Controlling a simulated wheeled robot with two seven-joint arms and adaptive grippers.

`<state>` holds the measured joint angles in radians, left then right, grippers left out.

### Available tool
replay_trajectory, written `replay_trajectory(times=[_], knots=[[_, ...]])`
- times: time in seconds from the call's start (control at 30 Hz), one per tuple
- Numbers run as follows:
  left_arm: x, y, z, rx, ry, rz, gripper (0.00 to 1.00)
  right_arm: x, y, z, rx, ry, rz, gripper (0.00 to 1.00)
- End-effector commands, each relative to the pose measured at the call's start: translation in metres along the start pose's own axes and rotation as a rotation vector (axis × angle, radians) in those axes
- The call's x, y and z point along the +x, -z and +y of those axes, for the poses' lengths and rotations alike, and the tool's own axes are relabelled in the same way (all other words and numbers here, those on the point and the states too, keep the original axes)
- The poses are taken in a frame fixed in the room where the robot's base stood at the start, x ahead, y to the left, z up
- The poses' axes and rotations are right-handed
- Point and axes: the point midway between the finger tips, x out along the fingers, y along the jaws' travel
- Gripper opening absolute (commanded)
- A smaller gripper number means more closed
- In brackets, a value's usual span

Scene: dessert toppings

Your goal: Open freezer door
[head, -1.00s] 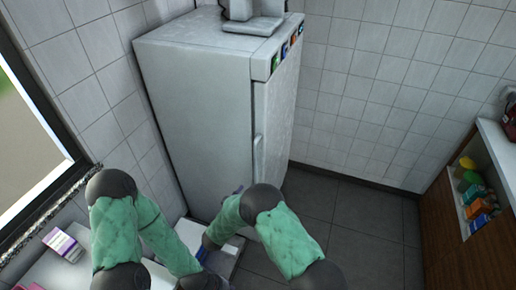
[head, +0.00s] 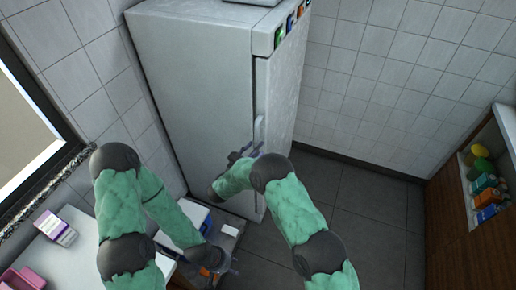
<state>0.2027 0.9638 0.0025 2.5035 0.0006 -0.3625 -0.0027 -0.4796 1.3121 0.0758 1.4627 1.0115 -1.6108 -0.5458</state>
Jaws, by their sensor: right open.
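The tall white freezer (head: 195,90) stands against the tiled wall. Its door (head: 283,95) faces right and looks shut, with a dark seam along its near edge. A pale vertical handle (head: 259,130) is on the door near that edge. My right gripper (head: 245,149) is open beside the lower part of the handle; I cannot tell whether it touches it. Its arm hides part of the lower door. My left gripper (head: 216,272) is low, in front of the freezer, near the bottom of the view. Its fingers are too unclear to read.
A blue and white box (head: 187,226) is near the freezer's foot. A white counter (head: 65,258) with a purple and white carton (head: 56,228) and a pink container (head: 22,279) is at lower left. A shelf (head: 468,208) with colourful items is at right. Grey floor (head: 365,225) is clear.

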Motion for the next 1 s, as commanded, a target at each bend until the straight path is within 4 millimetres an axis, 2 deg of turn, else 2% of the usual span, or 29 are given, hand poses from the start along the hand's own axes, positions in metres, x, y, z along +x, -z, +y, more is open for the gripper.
replay_trajectory(times=[0.2,0.5,0.53,0.57,0.7,0.73,1.0], knots=[[0.004,0.0,-0.001,0.0,0.0,0.0,0.4,0.018,0.0,0.0,0.001,0.0,0.0,0.54],[0.004,0.0,-0.001,0.0,0.0,0.0,0.4,0.02,0.001,0.0,0.001,0.001,0.0,0.54],[0.004,0.0,-0.001,0.0,0.0,0.0,0.4,0.02,0.001,0.0,0.001,0.001,0.0,0.51],[0.004,0.0,-0.001,0.0,0.0,0.0,0.4,0.02,0.001,0.0,0.001,0.001,0.0,0.42],[0.004,0.0,-0.001,0.0,0.0,0.0,0.4,0.02,0.0,0.0,0.001,0.001,0.0,0.03],[0.004,0.0,-0.001,0.0,0.0,0.0,0.4,0.02,0.0,0.0,0.001,0.001,0.0,0.0],[0.004,0.0,-0.001,0.0,0.0,0.0,0.4,0.02,0.001,0.003,0.0,0.005,0.0,0.0]])
